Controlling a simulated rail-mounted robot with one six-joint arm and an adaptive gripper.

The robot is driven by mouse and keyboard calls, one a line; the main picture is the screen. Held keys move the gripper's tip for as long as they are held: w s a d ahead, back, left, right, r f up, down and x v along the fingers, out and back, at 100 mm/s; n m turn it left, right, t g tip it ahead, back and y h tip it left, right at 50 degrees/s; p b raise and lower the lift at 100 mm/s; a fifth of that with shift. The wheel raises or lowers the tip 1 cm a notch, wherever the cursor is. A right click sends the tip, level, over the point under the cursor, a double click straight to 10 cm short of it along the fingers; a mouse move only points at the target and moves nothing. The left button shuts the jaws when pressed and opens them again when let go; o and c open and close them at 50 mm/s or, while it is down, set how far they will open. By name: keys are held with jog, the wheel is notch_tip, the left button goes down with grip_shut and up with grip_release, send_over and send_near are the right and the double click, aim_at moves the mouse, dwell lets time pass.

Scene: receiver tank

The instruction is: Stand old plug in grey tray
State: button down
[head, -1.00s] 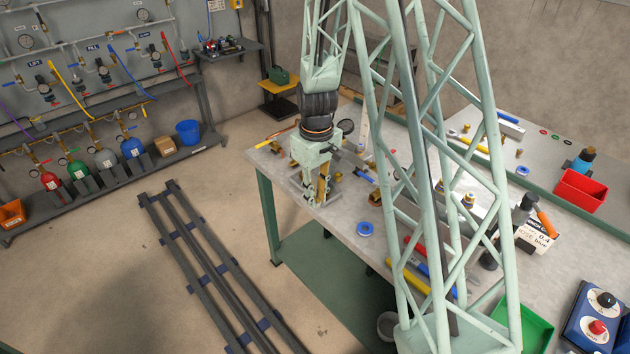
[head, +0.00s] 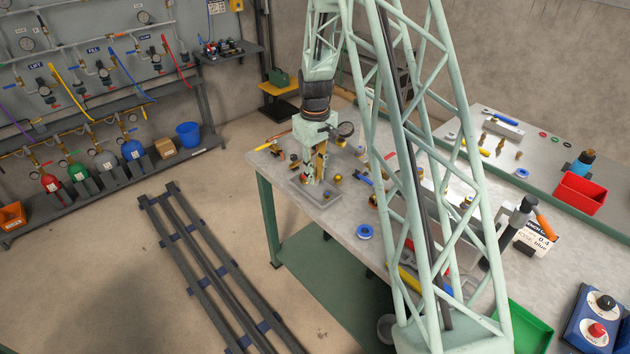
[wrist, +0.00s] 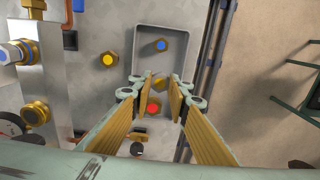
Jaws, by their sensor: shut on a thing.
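My gripper (wrist: 160,92) points down over the grey tray (wrist: 140,35) in the wrist view, its two padded fingers close together. A brass plug (wrist: 158,80) shows between the fingertips, and I take it to be the old plug held there. A red-centred brass piece (wrist: 153,108) also shows between the fingers; whether it is apart from the plug is unclear. In the head view my gripper (head: 314,180) is low over the tray (head: 329,198); the plug's base and contact with the tray floor are hidden.
A metal block with brass and blue fittings (wrist: 40,60) and a gauge (wrist: 8,125) are at the left. A blue ring (head: 363,232) lies on the bench. The bench edge is close to the tray.

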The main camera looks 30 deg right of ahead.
jog(key=shift+w, duration=0.15)
jog(key=shift+w+d, duration=0.2)
jog(key=shift+w, duration=0.05)
jog(key=shift+f, duration=1.8)
jog(key=shift+f, duration=0.2)
jog(key=c, duration=2.5)
grip_release()
jog(key=shift+o, duration=0.2)
jog(key=shift+r, duration=0.25)
notch_tip(320, 180, up, 11)
jog(key=shift+r, duration=0.45)
jog(key=shift+r, duration=0.1)
